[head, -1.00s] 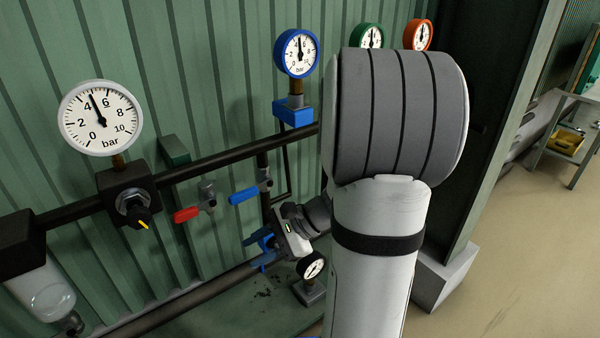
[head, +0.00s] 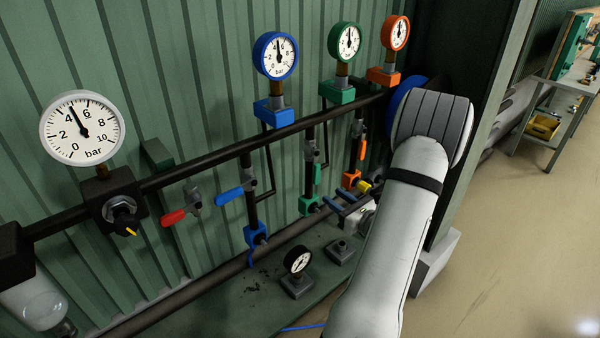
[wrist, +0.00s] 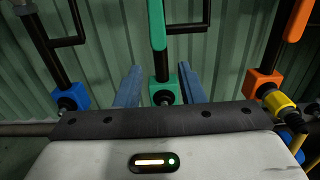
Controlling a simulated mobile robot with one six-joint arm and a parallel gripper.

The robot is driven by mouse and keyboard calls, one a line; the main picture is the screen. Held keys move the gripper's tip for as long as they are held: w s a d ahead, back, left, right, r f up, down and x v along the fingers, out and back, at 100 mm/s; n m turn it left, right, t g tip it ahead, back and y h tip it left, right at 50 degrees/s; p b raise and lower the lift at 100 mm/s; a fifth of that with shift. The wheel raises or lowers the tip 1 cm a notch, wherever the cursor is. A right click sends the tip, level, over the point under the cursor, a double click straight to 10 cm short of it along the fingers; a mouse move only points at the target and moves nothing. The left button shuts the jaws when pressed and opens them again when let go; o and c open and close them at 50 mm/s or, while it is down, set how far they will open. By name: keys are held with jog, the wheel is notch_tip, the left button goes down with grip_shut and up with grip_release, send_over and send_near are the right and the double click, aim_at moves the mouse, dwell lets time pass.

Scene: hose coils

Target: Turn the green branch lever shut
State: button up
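The green branch lever (head: 317,174) hangs along its dark vertical pipe, below a grey valve body (head: 311,150). In the wrist view the green lever (wrist: 157,24) stands upright at top centre, in line with the pipe. The green outlet block (head: 308,204) is at the pipe's foot and also shows in the wrist view (wrist: 164,92). My gripper (head: 337,200) is just right of that block in the head view. Its two blue fingers are apart and empty in the wrist view (wrist: 160,72), one on each side of the green pipe. I see no contact with the lever.
The blue lever (head: 228,196) and red lever (head: 173,217) stick out sideways to the left. The orange lever (head: 362,150) lies along its pipe, close to my arm. A yellow fitting (wrist: 279,104) is right of my gripper.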

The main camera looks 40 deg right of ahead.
aim_at(317, 168)
jog(key=w, duration=0.6)
jog(key=shift+w+a+p, duration=0.15)
jog(key=shift+a+p, duration=0.15)
jog(key=shift+p, duration=0.05)
jog(key=shift+w, duration=0.25)
